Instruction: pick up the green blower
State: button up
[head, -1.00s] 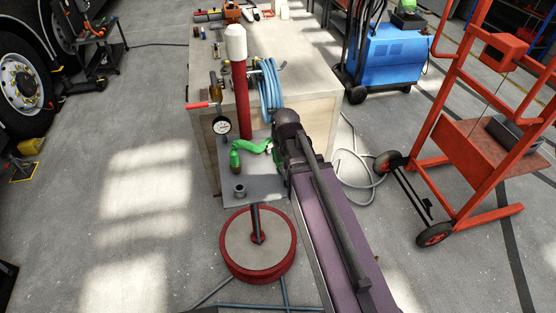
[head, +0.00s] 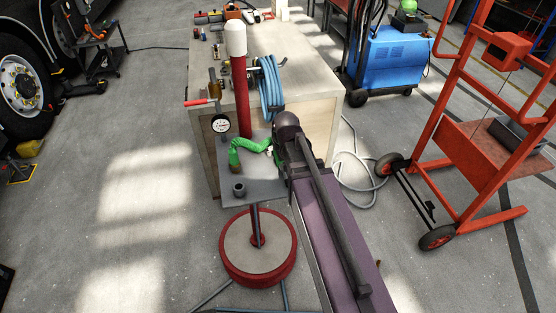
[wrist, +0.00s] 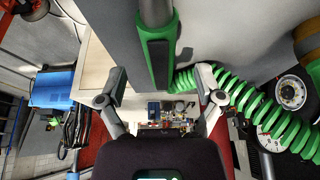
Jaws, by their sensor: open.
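My gripper (wrist: 161,76) is open, one finger on each side of the blower's lower end in the picture. I cannot tell whether either finger touches it. A green coiled hose (wrist: 270,120) runs from beside the blower to the right. In the head view the hose (head: 250,146) arches over a grey plate (head: 262,188) on a stand. My arm hides most of the gripper and the blower there.
A red post (head: 240,95) with a white cap and a pressure gauge (head: 221,125) stand close left of the gripper. A workbench (head: 310,70) with a blue hose coil (head: 270,88) is behind. A blue machine (head: 390,60) and a red trolley (head: 475,150) are to the right.

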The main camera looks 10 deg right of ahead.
jog(key=shift+b+x, duration=0.55)
jog(key=shift+x, duration=0.3)
jog(key=shift+c, duration=0.2)
grip_shut()
